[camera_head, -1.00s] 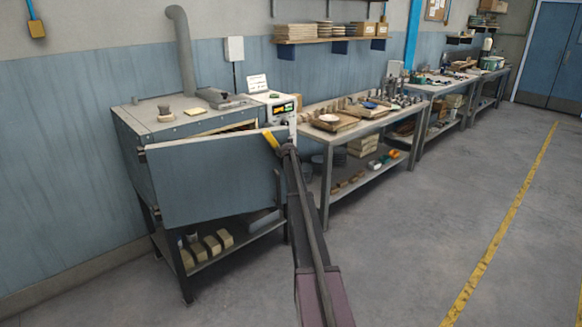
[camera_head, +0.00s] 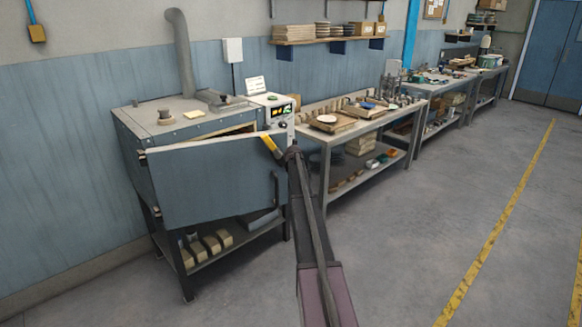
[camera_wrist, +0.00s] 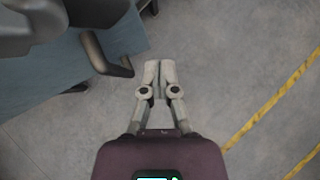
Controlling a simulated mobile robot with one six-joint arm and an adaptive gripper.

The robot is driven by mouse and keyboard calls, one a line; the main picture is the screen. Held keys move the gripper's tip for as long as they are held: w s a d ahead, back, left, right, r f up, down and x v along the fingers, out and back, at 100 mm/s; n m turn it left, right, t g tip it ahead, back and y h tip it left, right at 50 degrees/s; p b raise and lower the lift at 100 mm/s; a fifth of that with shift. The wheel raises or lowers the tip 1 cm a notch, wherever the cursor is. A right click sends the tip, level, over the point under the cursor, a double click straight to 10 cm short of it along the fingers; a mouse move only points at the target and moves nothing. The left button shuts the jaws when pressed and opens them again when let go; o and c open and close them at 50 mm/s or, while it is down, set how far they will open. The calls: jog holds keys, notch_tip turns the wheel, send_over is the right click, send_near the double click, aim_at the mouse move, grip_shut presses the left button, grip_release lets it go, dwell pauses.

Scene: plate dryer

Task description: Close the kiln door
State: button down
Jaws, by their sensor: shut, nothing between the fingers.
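The kiln (camera_head: 150,125) is a grey-blue box on a stand by the wall. Its door (camera_head: 210,180) hinges at the left and stands partly open, with a dark gap showing along the top. The dark handle (camera_head: 276,190) is near the door's free right edge, and it also shows in the wrist view (camera_wrist: 97,55). My gripper (camera_wrist: 160,66) is shut and empty, just right of the handle in the wrist view, with visible space between them. In the head view my arm passes right of the door's free edge, and I cannot make out the fingers.
A workbench (camera_head: 345,125) with trays and tools stands right of the kiln, close behind my arm. Several bricks (camera_head: 210,244) lie on the shelf under the kiln. The floor (camera_head: 430,230) to the right is clear, crossed by a yellow line (camera_head: 495,225).

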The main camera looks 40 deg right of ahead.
jog(key=shift+s+a+r+p, duration=0.2)
jog(key=shift+s+r+p, duration=0.45)
jog(key=shift+s+r, duration=0.1)
jog(key=shift+s+a+r+p, duration=0.15)
jog(key=shift+s+r+p, duration=0.45)
jog(key=shift+s+r, duration=0.15)
jog(key=s+a+f+m+g+y, duration=0.1)
jog(key=s+a+m, duration=0.4)
jog(key=a, duration=0.6)
jog(key=s+a+f+m+g+y, duration=0.15)
jog(key=s+a+m, duration=0.4)
jog(key=a, duration=0.55)
jog(key=s+a+f+m+g+y, duration=0.15)
jog(key=s+a+m, duration=0.3)
jog(key=a, duration=0.65)
jog(key=s+a+m+g, duration=0.1)
jog(key=s+a+m, duration=0.6)
jog(key=s+a, duration=0.3)
jog(key=s+a+f+m+g+y, duration=0.1)
jog(key=s+a+m+g, duration=0.1)
jog(key=s+a+m, duration=0.4)
jog(key=shift+s+a+f+m, duration=0.35)
jog(key=shift+s+a, duration=1.95)
jog(key=shift+s, duration=2.25)
jog(key=shift+s+r, duration=0.1)
